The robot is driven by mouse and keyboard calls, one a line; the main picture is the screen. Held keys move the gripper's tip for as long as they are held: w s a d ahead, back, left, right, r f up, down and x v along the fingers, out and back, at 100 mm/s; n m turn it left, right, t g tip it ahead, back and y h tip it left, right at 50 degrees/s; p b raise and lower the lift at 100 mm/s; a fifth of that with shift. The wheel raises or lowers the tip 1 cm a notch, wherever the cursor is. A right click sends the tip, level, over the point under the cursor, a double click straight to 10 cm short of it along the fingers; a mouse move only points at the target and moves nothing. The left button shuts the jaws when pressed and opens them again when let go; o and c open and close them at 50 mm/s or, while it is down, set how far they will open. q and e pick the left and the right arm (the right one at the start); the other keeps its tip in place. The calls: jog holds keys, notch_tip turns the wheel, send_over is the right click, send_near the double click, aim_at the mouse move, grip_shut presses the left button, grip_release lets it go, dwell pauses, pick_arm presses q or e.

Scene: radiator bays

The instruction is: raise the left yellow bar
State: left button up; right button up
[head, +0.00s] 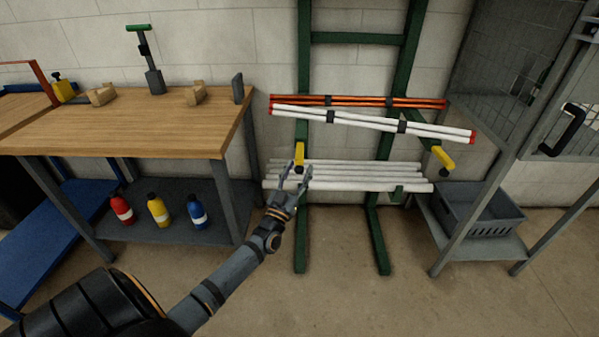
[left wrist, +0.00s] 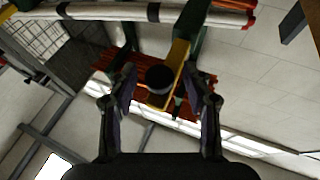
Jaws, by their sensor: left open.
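The left yellow bar (head: 299,152) sticks out from the left post of a green rack (head: 301,240). Its dark round end shows in the left wrist view, with the yellow bar (left wrist: 181,55) beside it. My left gripper (head: 299,168) is at the end of this bar. In the left wrist view, my left gripper (left wrist: 161,76) is open, with one finger on each side of the bar's end. I cannot tell whether the fingers touch it. A second yellow bar (head: 441,155) is on the right post. My right gripper is not in view.
White tubes with red ends (head: 350,120) rest on the rack, sloping down to the right, in front of orange tubes (head: 350,101). More white tubes (head: 350,186) lie lower. A wooden bench (head: 130,130) stands left; a grey crate (head: 480,210) stands right.

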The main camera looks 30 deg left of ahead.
pick_arm(q)
jog(key=shift+w+r, duration=0.15)
jog(key=shift+w, duration=0.2)
grip_shut()
